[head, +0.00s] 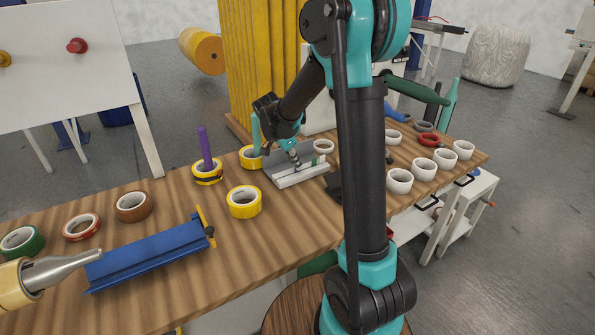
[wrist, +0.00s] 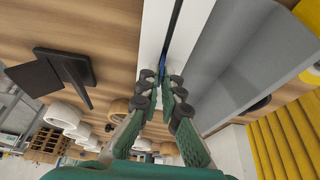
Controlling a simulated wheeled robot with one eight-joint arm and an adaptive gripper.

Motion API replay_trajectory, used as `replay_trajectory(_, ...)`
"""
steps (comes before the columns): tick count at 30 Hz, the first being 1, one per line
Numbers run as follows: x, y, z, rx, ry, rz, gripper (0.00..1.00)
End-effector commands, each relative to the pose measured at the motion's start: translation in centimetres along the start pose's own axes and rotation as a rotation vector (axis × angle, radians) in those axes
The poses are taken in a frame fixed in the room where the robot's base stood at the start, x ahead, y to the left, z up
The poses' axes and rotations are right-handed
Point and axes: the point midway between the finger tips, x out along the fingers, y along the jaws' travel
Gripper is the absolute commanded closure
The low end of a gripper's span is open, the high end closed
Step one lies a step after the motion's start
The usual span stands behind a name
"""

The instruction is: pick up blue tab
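In the head view my gripper (head: 295,162) is low over the grey and white metal fixture (head: 308,175). The tab cannot be made out there.
Yellow tape rolls (head: 245,203) stand left of the fixture, one with a purple post (head: 204,146). A blue holder (head: 150,252) lies at the front left. White rolls (head: 399,181) stand at the right. A black stand (wrist: 62,72) is beside the fixture.

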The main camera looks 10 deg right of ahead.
Motion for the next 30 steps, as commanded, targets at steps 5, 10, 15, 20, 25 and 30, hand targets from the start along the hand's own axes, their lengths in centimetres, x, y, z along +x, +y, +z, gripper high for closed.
replay_trajectory(5, 0.0, 0.0, 0.0, 0.0, 0.0, 0.0, 1.0)
replay_trajectory(10, 0.0, 0.0, 0.0, 0.0, 0.0, 0.0, 1.0)
replay_trajectory(15, -0.2, 0.0, -0.1, 0.0, 0.0, 0.0, 1.0)
replay_trajectory(20, -1.3, 0.0, -0.5, 0.0, 0.0, 0.0, 1.0)
replay_trajectory(25, -3.6, 0.0, -1.5, 0.0, 0.0, 0.0, 1.0)
replay_trajectory(30, -6.6, 0.0, -2.7, 0.0, 0.0, 0.0, 1.0)
